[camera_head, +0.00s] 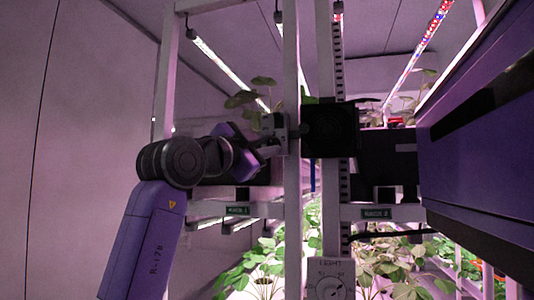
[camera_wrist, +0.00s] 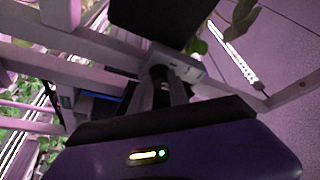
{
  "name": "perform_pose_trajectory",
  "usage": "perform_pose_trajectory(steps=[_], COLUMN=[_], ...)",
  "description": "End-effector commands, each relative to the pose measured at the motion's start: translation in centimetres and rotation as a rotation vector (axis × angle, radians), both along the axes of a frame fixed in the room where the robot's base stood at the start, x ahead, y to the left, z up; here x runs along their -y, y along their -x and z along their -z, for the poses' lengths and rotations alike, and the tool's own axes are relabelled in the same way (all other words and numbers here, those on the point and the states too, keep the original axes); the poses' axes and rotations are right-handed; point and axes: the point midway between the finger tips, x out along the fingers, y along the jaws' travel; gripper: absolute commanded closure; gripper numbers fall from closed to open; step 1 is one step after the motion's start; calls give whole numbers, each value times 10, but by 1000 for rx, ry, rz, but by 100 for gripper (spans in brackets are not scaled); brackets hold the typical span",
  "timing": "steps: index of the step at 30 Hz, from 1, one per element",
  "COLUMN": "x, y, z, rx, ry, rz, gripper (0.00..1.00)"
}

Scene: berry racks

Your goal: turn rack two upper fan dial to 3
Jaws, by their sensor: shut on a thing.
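My gripper (camera_head: 272,146) reaches in from the left to a small pale control box (camera_head: 281,127) on the rack's upright, beside the black fan housing (camera_head: 330,130). In the wrist view my gripper (camera_wrist: 165,88) has its two fingers close together on a dark round dial knob (camera_wrist: 158,71) on the face of the pale box (camera_wrist: 186,67). The gripper is shut on this knob. The dial's numbers and pointer are hidden by the fingers and the viewing angle, so I cannot tell its setting.
A second dial box (camera_head: 330,280) marked like "LIGHT" sits lower on the rack. White uprights (camera_head: 292,75) stand close to my gripper. A large dark purple body (camera_head: 480,130) fills the right side. Leafy plants (camera_head: 265,270) grow below. Free room lies left, before the wall (camera_head: 75,120).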

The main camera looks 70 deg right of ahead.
Motion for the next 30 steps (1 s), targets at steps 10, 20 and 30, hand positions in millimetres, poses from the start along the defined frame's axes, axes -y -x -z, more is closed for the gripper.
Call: perform_pose_trajectory(steps=[10, 20, 30], x=[0, 0, 0], y=[0, -1, -1], z=[-6, -9, -11], rx=[330, 644, 956], ry=[-26, -51, -76], rz=[2, 1, 0], gripper=[100, 100, 100])
